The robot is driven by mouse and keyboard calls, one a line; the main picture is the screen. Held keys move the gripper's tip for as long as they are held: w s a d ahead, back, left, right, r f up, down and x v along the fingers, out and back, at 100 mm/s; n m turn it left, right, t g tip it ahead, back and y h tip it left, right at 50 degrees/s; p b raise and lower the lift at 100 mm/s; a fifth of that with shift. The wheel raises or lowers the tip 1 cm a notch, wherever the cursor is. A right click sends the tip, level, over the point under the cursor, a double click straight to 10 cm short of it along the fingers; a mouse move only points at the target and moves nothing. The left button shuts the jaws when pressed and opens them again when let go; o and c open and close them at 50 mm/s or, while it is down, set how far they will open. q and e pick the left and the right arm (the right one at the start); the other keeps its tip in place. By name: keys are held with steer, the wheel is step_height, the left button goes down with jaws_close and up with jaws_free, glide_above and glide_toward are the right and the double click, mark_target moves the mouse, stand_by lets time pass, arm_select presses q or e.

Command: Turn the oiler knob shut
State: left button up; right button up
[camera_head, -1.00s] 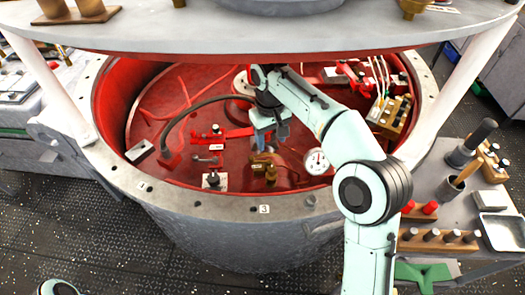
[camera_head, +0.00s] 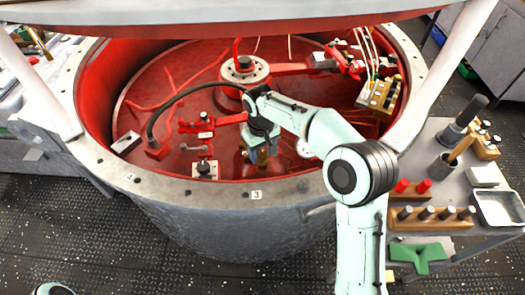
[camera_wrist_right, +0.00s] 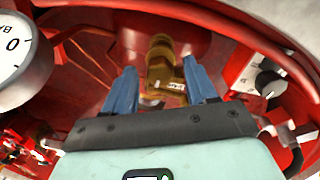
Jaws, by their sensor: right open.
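The brass oiler (camera_wrist_right: 165,68), with a rounded knob-like end and a small label, stands inside the red tub. In the right wrist view it sits between the two blue fingers of my right gripper (camera_wrist_right: 154,92), which are apart on either side of it. I cannot tell whether either finger touches it. In the head view the oiler (camera_head: 262,158) is mostly hidden behind my right gripper (camera_head: 258,142). My left gripper is out of view.
A white gauge (camera_wrist_right: 18,55) is close on the left in the wrist view, and a black dial knob on a pale plate (camera_wrist_right: 266,82) is on the right. The tub's grey rim (camera_head: 225,190) surrounds the work. A tool cart (camera_head: 440,175) stands at right.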

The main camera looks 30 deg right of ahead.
steer(key=c, duration=1.1)
steer(key=shift+o, duration=0.2)
arm_select(q)
steer(key=shift+w+r, duration=0.1)
steer(key=shift+r, duration=0.1)
arm_select(e)
steer(key=shift+m, duration=0.3)
steer(key=m+p, duration=0.2)
steer(key=m, duration=0.1)
steer(key=shift+r+m, duration=0.15)
steer(key=shift+m, duration=0.15)
steer(key=m+p, duration=0.1)
steer(key=m, duration=0.3)
steer(key=shift+w+m+p, duration=0.1)
steer(key=shift+m+p, duration=0.2)
steer(key=m+p, duration=0.1)
steer(key=m, duration=0.3)
arm_select(q)
step_height(320, 180, up, 6)
steer(key=w+p, duration=0.1)
steer(key=w, duration=0.1)
steer(key=shift+w, duration=0.2)
arm_select(e)
steer(key=shift+m, duration=2.1)
arm_select(q)
steer(key=shift+r, duration=0.1)
